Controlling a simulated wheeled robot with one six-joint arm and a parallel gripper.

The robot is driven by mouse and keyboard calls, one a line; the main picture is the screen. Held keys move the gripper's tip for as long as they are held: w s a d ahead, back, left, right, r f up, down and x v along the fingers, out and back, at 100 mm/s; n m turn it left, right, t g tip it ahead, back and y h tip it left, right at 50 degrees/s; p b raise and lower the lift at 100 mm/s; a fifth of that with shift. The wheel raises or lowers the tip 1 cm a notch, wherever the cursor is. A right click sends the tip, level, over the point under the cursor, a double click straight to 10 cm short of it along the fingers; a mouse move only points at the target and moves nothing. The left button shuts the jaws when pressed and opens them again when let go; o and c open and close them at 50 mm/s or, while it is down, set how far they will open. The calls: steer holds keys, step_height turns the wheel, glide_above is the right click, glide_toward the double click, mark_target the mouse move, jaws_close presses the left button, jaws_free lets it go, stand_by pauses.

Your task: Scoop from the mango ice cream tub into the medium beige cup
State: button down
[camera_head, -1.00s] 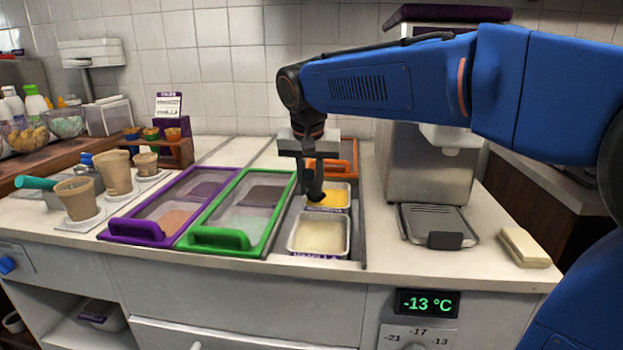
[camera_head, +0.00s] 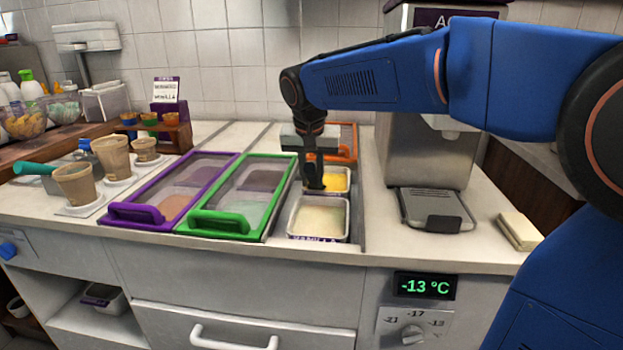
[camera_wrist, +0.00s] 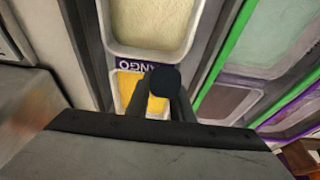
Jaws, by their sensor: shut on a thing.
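The mango ice cream tub (camera_head: 347,190) holds yellow ice cream, behind the pale vanilla tub. It also shows in the wrist view (camera_wrist: 122,88), beside a purple label. My gripper (camera_head: 314,180) points down at the mango tub's front left. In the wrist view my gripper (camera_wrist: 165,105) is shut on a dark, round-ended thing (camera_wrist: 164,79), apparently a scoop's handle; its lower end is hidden. Three beige cups stand at the left. The front cup (camera_head: 76,187) looks like the medium one; a taller cup (camera_head: 113,158) and a small cup (camera_head: 145,150) stand behind it.
The vanilla tub (camera_head: 320,218) stands open in front. Green-framed (camera_head: 232,219) and purple-framed (camera_head: 143,212) lids cover the wells to the left. A steel machine (camera_head: 425,150) stands to the right.

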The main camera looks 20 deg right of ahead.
steer(key=shift+w+d, duration=0.35)
steer(key=shift+w, duration=0.55)
steer(key=shift+w+d, duration=0.4)
steer(key=shift+w, duration=0.5)
steer(key=shift+w+d, duration=0.35)
steer(key=shift+w, duration=0.55)
steer(key=shift+s+a+f+t+h, duration=0.15)
steer(key=shift+s+t+h, duration=0.15)
steer(key=shift+t, duration=0.3)
steer(key=shift+s+a+f+t+h, duration=0.1)
steer(key=shift+s+t+h, duration=0.15)
steer(key=shift+t, duration=0.35)
steer(key=shift+r, duration=0.5)
steer(key=shift+s+a+r, duration=0.1)
steer(key=shift+s+r, duration=0.1)
steer(key=shift+r, duration=0.55)
steer(key=shift+s+a+r, duration=0.1)
steer(key=shift+s+r, duration=0.05)
steer(key=shift+r, duration=0.55)
steer(key=shift+s+r, duration=0.2)
steer(key=shift+r, duration=0.55)
steer(key=shift+w+d+r+v, duration=0.1)
steer(key=shift+w+v, duration=0.05)
steer(key=shift+v, duration=0.6)
steer(key=shift+w+d+r+v, duration=0.1)
steer(key=shift+v, duration=0.7)
steer(key=shift+w+d+r+v, duration=0.1)
steer(key=shift+w+v, duration=0.05)
steer(key=shift+v, duration=0.6)
steer(key=shift+a, duration=0.1)
